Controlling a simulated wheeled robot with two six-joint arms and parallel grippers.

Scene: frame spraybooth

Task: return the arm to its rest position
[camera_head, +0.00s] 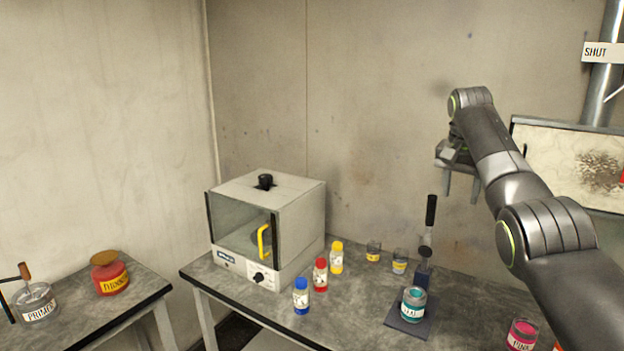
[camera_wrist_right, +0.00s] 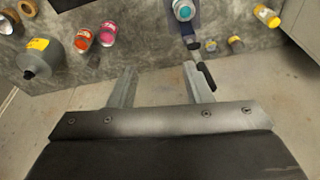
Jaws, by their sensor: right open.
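My right arm (camera_head: 520,190) reaches in from the right in the head view, raised above the table. My right gripper (camera_head: 460,184) is open and empty, with its fingers pointing down near the back wall. In the right wrist view the two fingers (camera_wrist_right: 160,88) stand wide apart with nothing between them. The gripper is clear of the table and of the things on it. My left gripper is not in view.
The grey table (camera_head: 345,290) bears a white oven (camera_head: 290,220), blue (camera_head: 301,296), red (camera_head: 320,274) and yellow (camera_head: 337,258) bottles, a teal jar (camera_head: 414,303) on a dark stand and a pink jar (camera_head: 522,335). A side table (camera_head: 85,315) holds a thinner jar (camera_head: 110,277) and a primer jar (camera_head: 36,302).

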